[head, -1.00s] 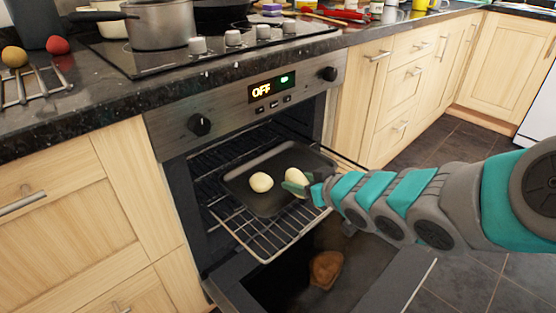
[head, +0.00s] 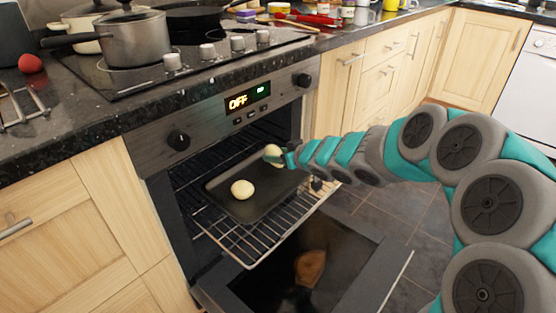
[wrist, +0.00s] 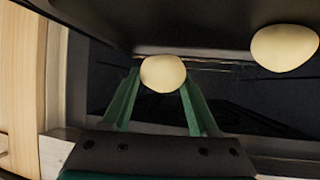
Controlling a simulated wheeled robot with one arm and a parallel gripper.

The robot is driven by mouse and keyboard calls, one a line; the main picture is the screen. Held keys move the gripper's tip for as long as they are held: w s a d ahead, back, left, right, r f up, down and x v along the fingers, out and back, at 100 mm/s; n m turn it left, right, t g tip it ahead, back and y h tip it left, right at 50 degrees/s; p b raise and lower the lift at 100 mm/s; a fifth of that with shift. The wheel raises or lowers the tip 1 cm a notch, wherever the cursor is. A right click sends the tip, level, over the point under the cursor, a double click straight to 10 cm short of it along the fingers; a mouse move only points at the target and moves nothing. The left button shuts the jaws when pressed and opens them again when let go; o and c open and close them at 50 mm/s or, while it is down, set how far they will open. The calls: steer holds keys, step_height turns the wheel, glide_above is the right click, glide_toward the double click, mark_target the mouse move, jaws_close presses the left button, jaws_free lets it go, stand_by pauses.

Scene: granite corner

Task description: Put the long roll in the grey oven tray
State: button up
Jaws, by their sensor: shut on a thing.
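The grey oven tray (head: 222,183) lies on the wire rack inside the open oven. My gripper (head: 276,156) is shut on a pale roll (head: 273,151) at the tray's back right part. In the wrist view the roll (wrist: 163,73) sits between the green fingertips (wrist: 163,80), looking nearly round from this end. I cannot tell if it touches the tray. A second pale, rounded roll (head: 242,189) rests on the tray, front left of the held one. It also shows at the upper right of the wrist view (wrist: 285,48).
The oven door (head: 345,270) hangs open below the rack (head: 262,235), with a brown bread-like shape (head: 310,267) on it. The control panel (head: 235,110) is above the opening. A pot (head: 135,38) stands on the hob; a red ball-like item (head: 30,63) is at left.

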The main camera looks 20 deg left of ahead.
steer(key=shift+w+f, duration=0.25)
steer(key=shift+f, duration=0.1)
step_height(320, 180, down, 3)
steer(key=b, duration=0.2)
steer(key=shift+f+b, duration=0.15)
steer(key=shift+b, duration=0.2)
steer(key=o, duration=1.4)
steer(key=shift+c, duration=0.2)
